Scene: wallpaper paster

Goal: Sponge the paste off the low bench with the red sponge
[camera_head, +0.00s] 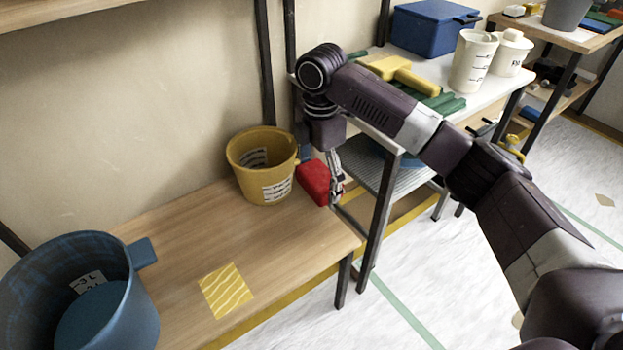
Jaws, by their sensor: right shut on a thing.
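The low bench (180,235) is a wooden top at the left and centre. A yellow patch of paste with pale wavy lines (226,290) lies on it near the front edge. My right gripper (335,185) points down at the bench's right end and is shut on the red sponge (314,182). The sponge is close to the bench top; I cannot tell whether it touches it. The sponge is to the right of and behind the paste, apart from it. My left gripper is not in view.
A yellow bucket (262,165) stands on the bench just left of the sponge. A large blue bucket (80,295) is at the left front. A white table (425,75) behind holds a blue box (430,27), a yellow-handled tool (400,73) and white pots (472,60). Bench between bucket and paste is clear.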

